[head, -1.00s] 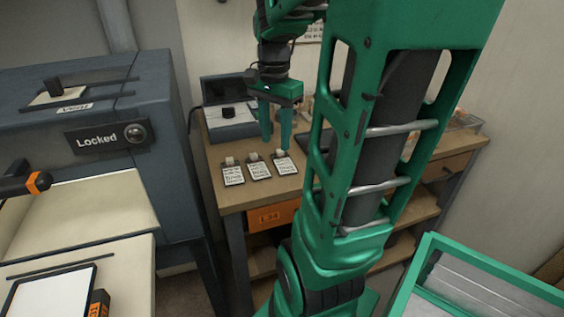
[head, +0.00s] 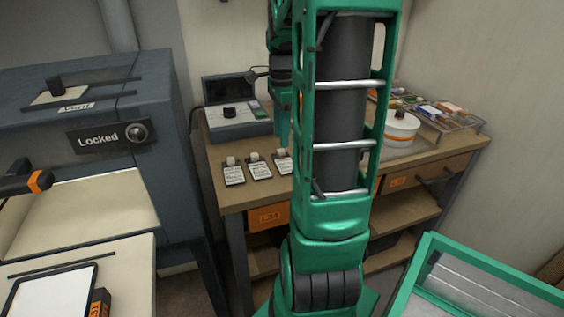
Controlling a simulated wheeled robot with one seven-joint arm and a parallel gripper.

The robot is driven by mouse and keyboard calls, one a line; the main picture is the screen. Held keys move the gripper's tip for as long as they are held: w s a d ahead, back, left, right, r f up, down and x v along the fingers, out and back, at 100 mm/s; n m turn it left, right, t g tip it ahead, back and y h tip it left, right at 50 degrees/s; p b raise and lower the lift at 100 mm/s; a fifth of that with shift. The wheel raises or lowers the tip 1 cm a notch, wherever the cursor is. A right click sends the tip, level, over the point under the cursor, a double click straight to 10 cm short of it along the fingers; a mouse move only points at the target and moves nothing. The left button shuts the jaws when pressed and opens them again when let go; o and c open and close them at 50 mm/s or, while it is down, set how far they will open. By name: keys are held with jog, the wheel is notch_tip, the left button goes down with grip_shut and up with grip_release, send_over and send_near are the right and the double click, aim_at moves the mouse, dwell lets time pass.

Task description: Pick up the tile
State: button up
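Three small labelled cards, the left one (head: 234,176), the middle one (head: 259,172) and the right one (head: 283,164), lie in a row at the bench's front left. Each has a small pale piece at its top edge; I cannot tell whether these are tiles. Several small coloured pieces (head: 448,107) lie in a clear tray at the bench's back right and may be tiles. My gripper (head: 283,138) hangs over the bench near the right card. My own arm partly covers it, so its opening and any held thing are hidden.
A grey device (head: 236,122) stands at the back left of the wooden bench (head: 236,194). A round white container (head: 401,128) stands right of my arm. A dark cabinet marked "Locked" (head: 108,137) is at left. A green-rimmed bin (head: 490,262) is at lower right.

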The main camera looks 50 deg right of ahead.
aim_at(281, 150)
jog(key=shift+f, duration=2.4)
jog(key=shift+c, duration=0.6)
grip_shut()
jog(key=shift+r, duration=0.1)
